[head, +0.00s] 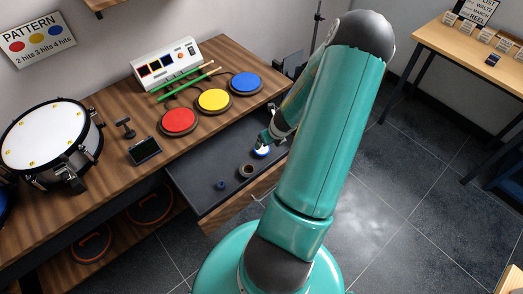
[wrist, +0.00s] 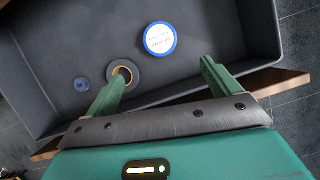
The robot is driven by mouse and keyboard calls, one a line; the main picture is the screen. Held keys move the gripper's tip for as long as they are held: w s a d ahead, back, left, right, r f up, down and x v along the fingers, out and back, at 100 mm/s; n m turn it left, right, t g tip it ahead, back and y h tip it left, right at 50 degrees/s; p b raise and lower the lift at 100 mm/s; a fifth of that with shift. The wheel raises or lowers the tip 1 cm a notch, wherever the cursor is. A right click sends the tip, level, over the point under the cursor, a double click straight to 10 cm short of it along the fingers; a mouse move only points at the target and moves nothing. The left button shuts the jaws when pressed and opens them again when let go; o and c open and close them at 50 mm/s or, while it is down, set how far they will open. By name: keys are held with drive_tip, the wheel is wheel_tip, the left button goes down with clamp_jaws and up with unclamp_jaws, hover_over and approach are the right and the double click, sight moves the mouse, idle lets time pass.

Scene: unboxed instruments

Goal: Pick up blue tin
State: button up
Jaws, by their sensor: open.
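A round blue tin (wrist: 160,38) with a white label on top lies in the open dark drawer (wrist: 215,35). In the head view the tin (head: 262,152) shows just below my gripper (head: 268,138), partly hidden by it. In the wrist view my gripper (wrist: 164,70) is open, with nothing between its two green fingers.
A roll of tape (wrist: 123,74) lies in the drawer by the left fingertip. A small dark blue round thing (wrist: 82,84) lies farther left. The drawer's front edge (wrist: 282,80) passes under the right finger. Coloured pads (head: 213,100) and a drum (head: 50,135) stand on the desk above.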

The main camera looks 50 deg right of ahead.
sight(263, 150)
drive_tip(key=x, duration=1.3)
drive_tip(key=shift+f, duration=0.2)
drive_tip(key=c, duration=1.1)
